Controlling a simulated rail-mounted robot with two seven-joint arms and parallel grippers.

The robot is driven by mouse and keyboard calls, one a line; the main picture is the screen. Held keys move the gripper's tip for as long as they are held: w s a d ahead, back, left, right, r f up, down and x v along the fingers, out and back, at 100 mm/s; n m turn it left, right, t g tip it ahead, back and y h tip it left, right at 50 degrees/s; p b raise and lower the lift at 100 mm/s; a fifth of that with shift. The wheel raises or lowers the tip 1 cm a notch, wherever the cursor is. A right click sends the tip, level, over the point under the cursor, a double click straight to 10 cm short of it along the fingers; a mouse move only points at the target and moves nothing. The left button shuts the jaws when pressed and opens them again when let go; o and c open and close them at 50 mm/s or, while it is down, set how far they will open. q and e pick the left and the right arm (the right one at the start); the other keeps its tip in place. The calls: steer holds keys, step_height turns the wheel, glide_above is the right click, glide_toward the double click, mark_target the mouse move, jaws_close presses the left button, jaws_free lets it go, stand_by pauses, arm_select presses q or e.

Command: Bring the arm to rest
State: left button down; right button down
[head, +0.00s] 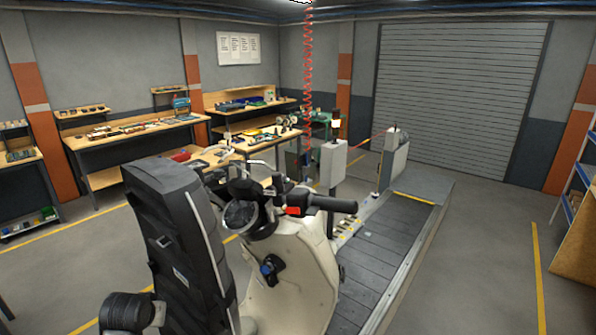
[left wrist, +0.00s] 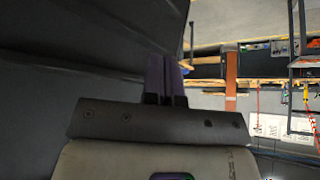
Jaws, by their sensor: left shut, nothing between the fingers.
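My left gripper (left wrist: 164,60) shows in the left wrist view with its dark fingers together and nothing between them. A large dark surface fills the left and top of that view, close beside the fingers. I cannot tell whether they touch it. I cannot make out the left gripper in the head view. My right gripper is in neither view.
A cream scooter (head: 295,285) with black handlebars stands close in front of me. The slat conveyor (head: 385,245) runs beyond it. Workbenches (head: 130,140) line the back left wall. A roller shutter (head: 455,95) closes the back right. Floor at right is open.

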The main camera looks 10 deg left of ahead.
arm_select(q)
steer(key=s+d+r+m+t+h+p, duration=0.1)
steer(key=s+d+r+m+t+p, duration=0.15)
steer(key=s+d, duration=0.45)
steer(key=s+d+r+m+t+p, duration=0.1)
steer(key=s+d+m, duration=0.3)
steer(key=d, duration=0.6)
steer(key=s+d+f+g+p, duration=0.1)
steer(key=s+d+f+g, duration=0.1)
steer(key=s, duration=0.6)
steer(key=s+d+f+g+h+p, duration=0.1)
steer(key=s+d+f+g, duration=0.1)
steer(key=s+f, duration=0.3)
steer(key=s+d+f+g+h+p, duration=0.1)
steer(key=s+d+f, duration=0.3)
steer(key=s, duration=0.6)
steer(key=shift+s+g+p, duration=0.4)
steer(key=shift+g+p, duration=0.05)
steer(key=shift+g, duration=0.1)
